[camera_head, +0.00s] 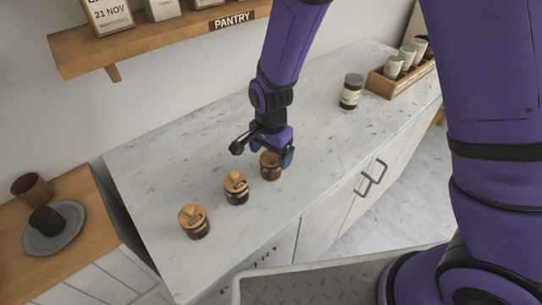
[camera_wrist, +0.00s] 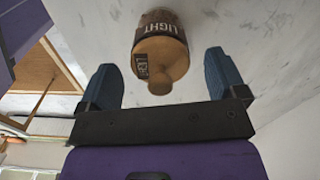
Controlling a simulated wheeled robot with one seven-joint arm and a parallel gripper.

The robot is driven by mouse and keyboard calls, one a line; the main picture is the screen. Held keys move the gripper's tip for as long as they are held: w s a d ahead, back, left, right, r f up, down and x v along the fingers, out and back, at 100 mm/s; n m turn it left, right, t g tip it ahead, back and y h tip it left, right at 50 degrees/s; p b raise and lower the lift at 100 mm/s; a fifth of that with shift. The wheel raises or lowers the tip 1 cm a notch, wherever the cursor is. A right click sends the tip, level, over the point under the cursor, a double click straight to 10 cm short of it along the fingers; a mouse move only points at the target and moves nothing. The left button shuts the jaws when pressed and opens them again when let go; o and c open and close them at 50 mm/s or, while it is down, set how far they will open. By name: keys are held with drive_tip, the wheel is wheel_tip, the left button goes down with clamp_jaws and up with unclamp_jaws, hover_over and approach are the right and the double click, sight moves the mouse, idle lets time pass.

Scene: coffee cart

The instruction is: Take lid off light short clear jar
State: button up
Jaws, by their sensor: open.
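The light jar (camera_head: 270,172) is short and clear with dark contents and a tan wooden lid, the farthest right of three such jars on the marble counter. In the wrist view its label reads "LIGHT" (camera_wrist: 160,26), and its knobbed lid (camera_wrist: 165,58) is on. My gripper (camera_head: 272,155) is over this jar, its blue fingers apart. In the wrist view the lid lies between and slightly beyond the open fingers of my gripper (camera_wrist: 163,70), with gaps at both sides. The finger nearer the camera partly hides the jar in the head view.
Two similar lidded jars, a middle one (camera_head: 236,190) and a left one (camera_head: 195,222), stand in a row on the counter (camera_head: 150,165). A pantry shelf (camera_head: 160,45) is above.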

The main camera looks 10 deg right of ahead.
drive_tip(key=c, duration=1)
drive_tip(key=shift+r, duration=0.1)
